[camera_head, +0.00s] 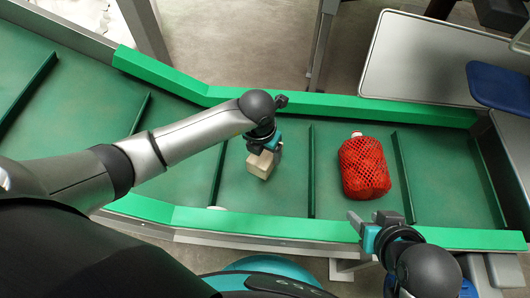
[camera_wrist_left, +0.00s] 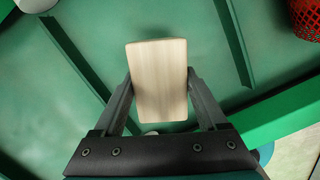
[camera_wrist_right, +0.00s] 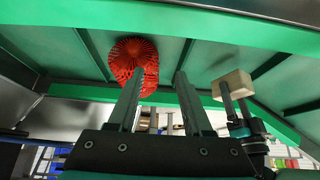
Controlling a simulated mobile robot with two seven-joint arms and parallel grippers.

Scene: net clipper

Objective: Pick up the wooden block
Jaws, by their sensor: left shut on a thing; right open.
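The wooden block (camera_head: 261,164) is a small pale block over the green conveyor in the head view. My left gripper (camera_head: 264,147) is shut on it from the far side. In the left wrist view the block (camera_wrist_left: 159,80) sits between the two fingers (camera_wrist_left: 159,92), its grain showing. The block also shows in the right wrist view (camera_wrist_right: 232,85), held at the fingertips. Whether it touches the belt is hard to tell. My right gripper (camera_head: 381,218) is open and empty by the conveyor's near edge; its spread fingers show in the right wrist view (camera_wrist_right: 158,80).
A red net bag (camera_head: 364,167) lies on the conveyor right of the block, between raised cross ribs. Green side rails (camera_head: 330,108) border the belt. A grey table (camera_head: 430,60) with a blue item (camera_head: 500,87) stands beyond. A white round thing (camera_wrist_left: 37,4) shows in the left wrist view.

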